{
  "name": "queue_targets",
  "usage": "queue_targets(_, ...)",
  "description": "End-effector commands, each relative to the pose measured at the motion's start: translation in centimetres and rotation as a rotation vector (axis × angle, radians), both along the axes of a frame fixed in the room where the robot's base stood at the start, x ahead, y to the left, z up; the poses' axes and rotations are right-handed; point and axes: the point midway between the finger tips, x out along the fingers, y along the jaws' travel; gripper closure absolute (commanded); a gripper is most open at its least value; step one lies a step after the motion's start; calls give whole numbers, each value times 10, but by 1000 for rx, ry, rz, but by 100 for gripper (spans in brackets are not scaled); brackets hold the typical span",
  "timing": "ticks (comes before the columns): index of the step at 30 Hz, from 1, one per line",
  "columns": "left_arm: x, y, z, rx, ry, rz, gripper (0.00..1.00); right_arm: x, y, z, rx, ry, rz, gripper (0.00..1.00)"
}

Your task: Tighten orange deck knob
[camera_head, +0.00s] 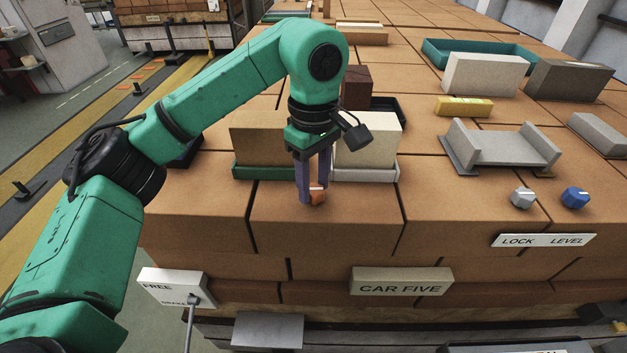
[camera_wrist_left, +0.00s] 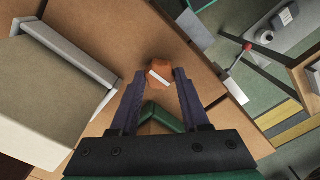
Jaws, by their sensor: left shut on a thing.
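The orange deck knob (camera_head: 317,194) stands on the brick deck near its front edge, in front of a green tray and a pale tray. In the left wrist view the knob (camera_wrist_left: 160,75) shows a white mark across its top. My left gripper (camera_head: 313,192) points down at it, with the fingers on either side. The left wrist view shows the fingertips (camera_wrist_left: 158,77) closed against the knob's sides. My right gripper is not in view.
A grey knob (camera_head: 522,197) and a blue knob (camera_head: 574,198) stand at right behind a LOCK LEVEL plate (camera_head: 543,240). A cream block (camera_head: 368,142) and a tan block (camera_head: 258,138) stand close behind my gripper. A brake lever (camera_head: 191,318) stands below the front edge.

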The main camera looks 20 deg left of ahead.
Motion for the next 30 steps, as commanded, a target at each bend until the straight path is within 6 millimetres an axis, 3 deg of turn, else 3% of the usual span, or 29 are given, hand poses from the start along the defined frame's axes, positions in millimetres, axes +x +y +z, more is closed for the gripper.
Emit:
queue_targets(9, 0, -1, 0, -2, 0, -2, 100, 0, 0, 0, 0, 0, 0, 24)
queue_targets(10, 0, -1, 0, -2, 0, -2, 47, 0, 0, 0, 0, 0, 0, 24)
queue_targets(12, 0, 0, 0, -1, 0, -2, 24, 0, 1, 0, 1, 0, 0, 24)
queue_targets(23, 0, 0, 4, 0, -1, -1, 24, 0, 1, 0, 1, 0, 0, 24)
queue_targets(26, 1, 0, 17, 1, -3, 0, 24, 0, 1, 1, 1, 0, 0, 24)
queue_targets(30, 1, 0, 57, 1, -6, 0, 24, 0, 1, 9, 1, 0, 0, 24)
